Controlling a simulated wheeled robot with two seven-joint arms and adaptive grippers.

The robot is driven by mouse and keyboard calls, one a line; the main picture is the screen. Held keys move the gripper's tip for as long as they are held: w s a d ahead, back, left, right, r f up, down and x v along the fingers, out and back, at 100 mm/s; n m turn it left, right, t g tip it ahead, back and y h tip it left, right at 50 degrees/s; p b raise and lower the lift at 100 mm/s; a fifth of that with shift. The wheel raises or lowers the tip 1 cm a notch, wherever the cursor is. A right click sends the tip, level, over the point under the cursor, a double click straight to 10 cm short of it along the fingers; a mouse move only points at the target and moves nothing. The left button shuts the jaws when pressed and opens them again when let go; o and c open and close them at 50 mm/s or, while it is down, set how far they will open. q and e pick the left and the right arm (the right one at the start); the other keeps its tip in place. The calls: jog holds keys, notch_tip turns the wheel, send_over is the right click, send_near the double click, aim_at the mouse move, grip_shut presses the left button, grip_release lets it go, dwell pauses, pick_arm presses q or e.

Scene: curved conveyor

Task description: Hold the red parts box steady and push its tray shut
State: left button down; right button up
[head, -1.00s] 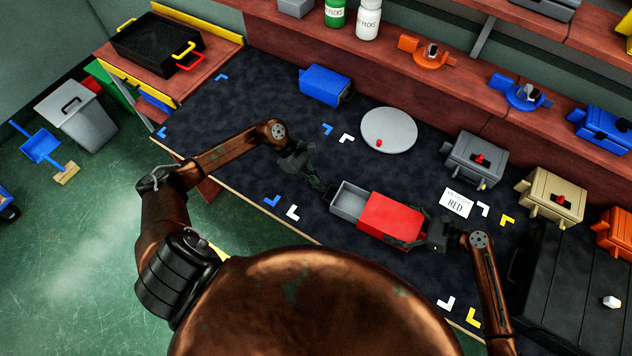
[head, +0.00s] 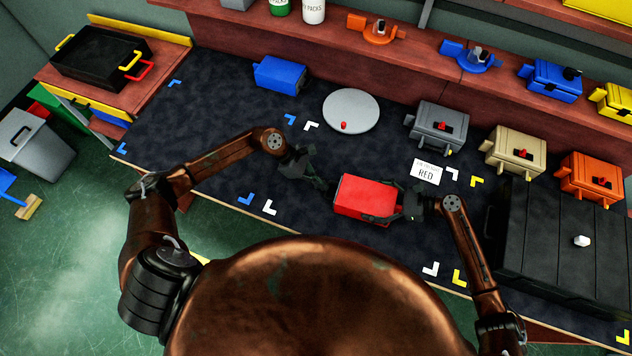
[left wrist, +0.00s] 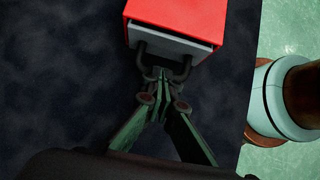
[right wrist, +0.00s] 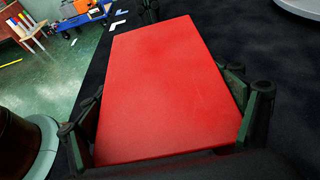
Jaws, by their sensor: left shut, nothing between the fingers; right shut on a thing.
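The red parts box (head: 363,196) lies on the dark mat near the table's front edge. Its grey tray (left wrist: 172,42) is almost wholly inside. In the left wrist view, the tray's grey front and dark loop handle (left wrist: 187,68) show at the box's end. My left gripper (head: 326,189) is shut and empty, its fingertips (left wrist: 160,78) at the handle, seemingly touching it. My right gripper (head: 396,205) is shut on the other end of the box. In the right wrist view its fingers (right wrist: 165,105) press the two long sides of the red box.
A white card reading RED (head: 426,172) and a grey disc (head: 351,110) with a small red piece lie behind the box. Grey (head: 438,125), tan (head: 515,150) and orange (head: 590,177) units and a large black case (head: 560,240) stand to the right. The mat left of my left gripper is mostly clear.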

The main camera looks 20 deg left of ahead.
pick_arm(q)
jog(key=shift+s+f, duration=0.1)
pick_arm(e)
jog(key=shift+s+d+f, duration=0.15)
jog(key=shift+s+f, duration=0.15)
jog(key=shift+f, duration=0.25)
pick_arm(q)
jog(key=shift+a, duration=0.55)
jog(key=a, duration=0.1)
jog(key=a+r, duration=0.1)
jog(key=a, duration=0.1)
jog(key=v, duration=1)
jog(key=shift+d, duration=0.15)
pick_arm(e)
jog(key=o, duration=1.4)
jog(key=shift+o, duration=0.2)
jog(key=shift+w, duration=0.1)
jog(key=shift+r, duration=0.1)
